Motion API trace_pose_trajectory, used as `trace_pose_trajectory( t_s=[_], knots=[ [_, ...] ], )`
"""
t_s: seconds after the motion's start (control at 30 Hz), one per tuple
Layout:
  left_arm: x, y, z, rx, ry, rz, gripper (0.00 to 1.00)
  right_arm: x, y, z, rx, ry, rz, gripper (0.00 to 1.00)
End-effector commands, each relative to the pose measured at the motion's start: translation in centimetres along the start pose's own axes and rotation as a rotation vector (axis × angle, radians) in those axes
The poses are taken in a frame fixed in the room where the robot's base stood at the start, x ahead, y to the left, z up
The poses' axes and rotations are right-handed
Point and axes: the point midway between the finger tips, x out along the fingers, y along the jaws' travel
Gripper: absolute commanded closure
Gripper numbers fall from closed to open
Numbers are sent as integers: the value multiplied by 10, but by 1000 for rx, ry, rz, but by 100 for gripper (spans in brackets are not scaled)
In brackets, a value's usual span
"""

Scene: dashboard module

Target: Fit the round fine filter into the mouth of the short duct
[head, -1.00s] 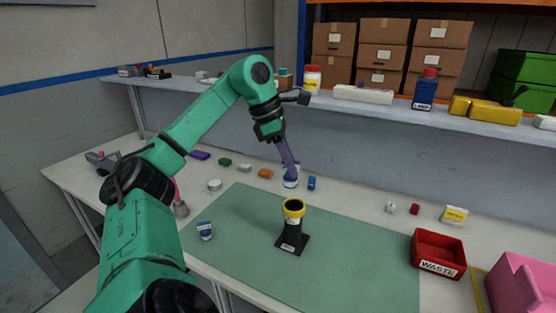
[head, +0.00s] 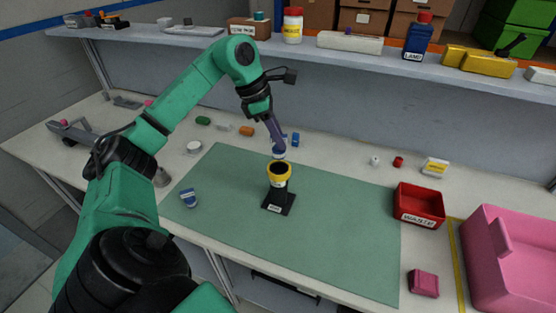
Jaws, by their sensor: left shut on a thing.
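The short duct (head: 278,186) stands upright on a black labelled foot on the green mat (head: 335,230). Its yellow-rimmed mouth (head: 278,168) faces up and looks dark inside. My left gripper (head: 277,147), with purple fingers pointing down, is shut on a small round white and blue piece (head: 279,154), which appears to be the fine filter. In the picture this piece lies just above the far rim of the mouth. I cannot tell whether it is over the mouth or behind it, or whether it touches. My right gripper is not in view.
Small parts, including an orange one (head: 246,131) and a blue one (head: 295,139), lie behind the mat. A blue-white cup (head: 188,198) stands at left. A red waste tray (head: 420,205) and pink bin (head: 512,255) stand at right. The mat right of the duct is clear.

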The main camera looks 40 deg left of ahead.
Motion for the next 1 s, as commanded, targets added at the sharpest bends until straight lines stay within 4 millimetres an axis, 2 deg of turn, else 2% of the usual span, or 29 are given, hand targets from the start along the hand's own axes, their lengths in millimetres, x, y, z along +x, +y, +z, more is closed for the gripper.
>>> trace_pose_trajectory(
  t_s=[0.03,0.33,0.7,0.73,0.77,0.8,1.0],
  knots=[
    [14,-1,-7,-3,5,-3,100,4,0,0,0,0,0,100],
    [57,-1,-24,-2,2,-3,100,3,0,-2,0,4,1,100],
    [67,0,-28,0,-1,2,100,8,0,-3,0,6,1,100],
    [65,0,-27,0,-1,2,70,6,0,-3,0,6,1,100],
    [65,0,-27,0,-1,1,58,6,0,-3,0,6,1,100],
    [65,0,-27,0,-1,1,51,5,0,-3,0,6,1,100],
    [65,0,-27,0,-1,1,51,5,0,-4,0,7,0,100]
  ],
)
